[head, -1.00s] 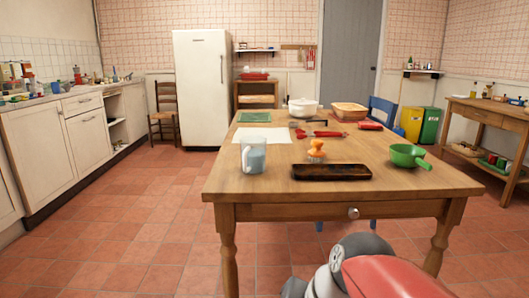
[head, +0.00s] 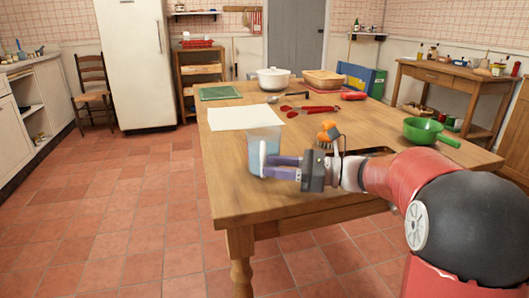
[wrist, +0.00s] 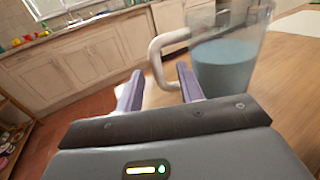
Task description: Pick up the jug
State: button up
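The jug (head: 264,143) is clear with blue-grey liquid inside and stands upright near the front left corner of the wooden table (head: 225,195). In the wrist view the jug (wrist: 225,62) is at the upper right, with its pale handle (wrist: 155,58) turned towards me. My gripper (head: 272,166) is at the jug's handle side, level with its lower part. In the wrist view the fingers of my gripper (wrist: 158,84) are apart, with the handle seen between and just beyond their tips. I cannot tell whether they touch it.
On the table are a white paper (head: 245,117), an orange-topped brush (head: 327,133), red-handled tools (head: 310,109), a green pan (head: 424,131), a white pot (head: 273,79) and a dark tray partly behind my arm. Floor is clear to the left.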

jog(key=a, duration=0.5)
jog(key=shift+w, duration=0.35)
grip_shut()
